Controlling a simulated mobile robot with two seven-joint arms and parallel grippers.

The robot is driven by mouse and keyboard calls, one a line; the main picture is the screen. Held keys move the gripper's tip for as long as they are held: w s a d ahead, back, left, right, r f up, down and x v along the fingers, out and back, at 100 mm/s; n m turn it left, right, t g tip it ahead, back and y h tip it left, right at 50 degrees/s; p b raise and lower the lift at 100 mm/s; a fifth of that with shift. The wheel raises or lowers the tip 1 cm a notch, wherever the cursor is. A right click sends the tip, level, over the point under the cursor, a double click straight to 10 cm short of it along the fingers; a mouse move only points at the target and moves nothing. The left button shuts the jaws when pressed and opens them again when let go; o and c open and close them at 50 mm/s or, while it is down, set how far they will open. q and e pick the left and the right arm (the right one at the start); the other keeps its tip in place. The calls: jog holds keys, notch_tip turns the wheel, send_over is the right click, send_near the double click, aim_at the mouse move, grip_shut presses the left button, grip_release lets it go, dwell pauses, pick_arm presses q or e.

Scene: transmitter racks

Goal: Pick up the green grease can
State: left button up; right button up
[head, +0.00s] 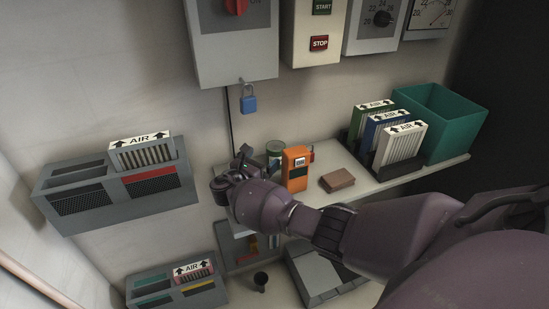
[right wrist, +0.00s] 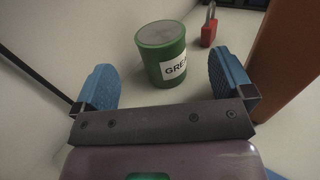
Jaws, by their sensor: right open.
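The green grease can (head: 275,149) stands on the shelf against the wall, left of an orange device. In the right wrist view the can (right wrist: 163,58) is upright, with a grey lid and a white label partly reading "GRE". My right gripper (head: 242,160) is at the left end of the shelf, just left of the can. In the right wrist view its two blue finger pads (right wrist: 165,80) are spread wide. The can is ahead, roughly centred between them, and nothing is gripped. My left gripper is not in view.
The orange device (head: 295,168) stands close to the can's right, and a brown block (head: 337,181) lies farther right. A red padlock (right wrist: 209,27) is behind the can. Filters and a teal bin (head: 446,122) fill the shelf's right end.

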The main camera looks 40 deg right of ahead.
aim_at(270, 157)
jog(key=f, duration=0.3)
jog(key=shift+w+d+f+b, duration=0.1)
jog(key=shift+d+b, duration=0.1)
jog(key=shift+b, duration=0.2)
jog(key=shift+w+d+r, duration=0.15)
jog(key=shift+d+r, duration=0.1)
jog(key=shift+d, duration=0.3)
jog(key=shift+w+d, duration=0.15)
jog(key=shift+d, duration=0.15)
jog(key=shift+w+d, duration=0.1)
jog(key=shift+d, duration=0.05)
jog(key=shift+w+d, duration=0.1)
jog(key=shift+d, duration=0.25)
jog(key=b+x, duration=0.1)
jog(key=x, duration=0.2)
jog(key=shift+d, duration=0.2)
jog(key=shift+w+d, duration=0.25)
jog(key=shift+d, duration=0.15)
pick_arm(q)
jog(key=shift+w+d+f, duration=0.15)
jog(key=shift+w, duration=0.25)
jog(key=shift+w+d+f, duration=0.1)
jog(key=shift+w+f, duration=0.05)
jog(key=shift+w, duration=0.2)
pick_arm(e)
jog(key=shift+r, duration=0.1)
jog(key=c, duration=1.2)
